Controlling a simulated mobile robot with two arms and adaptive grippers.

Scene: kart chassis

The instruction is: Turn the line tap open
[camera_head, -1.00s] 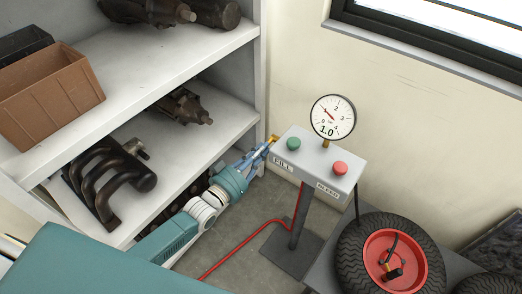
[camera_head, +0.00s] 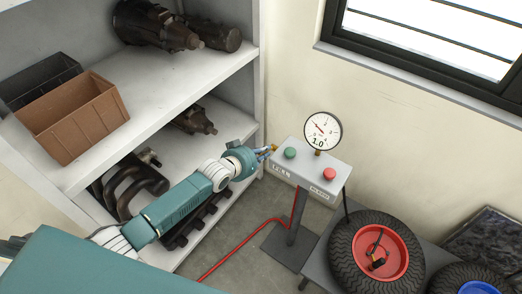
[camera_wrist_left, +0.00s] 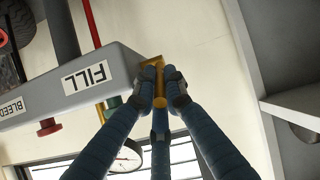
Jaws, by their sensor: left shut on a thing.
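The line tap (camera_head: 274,147) is a small brass-yellow piece on the left end of the grey control box (camera_head: 311,171). My left gripper (camera_head: 268,151) reaches it from the left, with its blue fingers at the tap. In the left wrist view the fingers (camera_wrist_left: 161,90) are shut around the yellow tap (camera_wrist_left: 159,102), beside the box end with the FILL label (camera_wrist_left: 90,77). The fingers hide part of the tap, so I cannot tell its exact turn. The gauge (camera_head: 323,131) on the box shows 1.0. My right gripper is not in view.
The box carries a green button (camera_head: 290,152) and a red button (camera_head: 329,174). A red hose (camera_head: 243,246) runs over the floor to its stand. A tyre with a red rim (camera_head: 398,248) lies at the right. Shelving (camera_head: 190,88) with parts stands close to my left arm.

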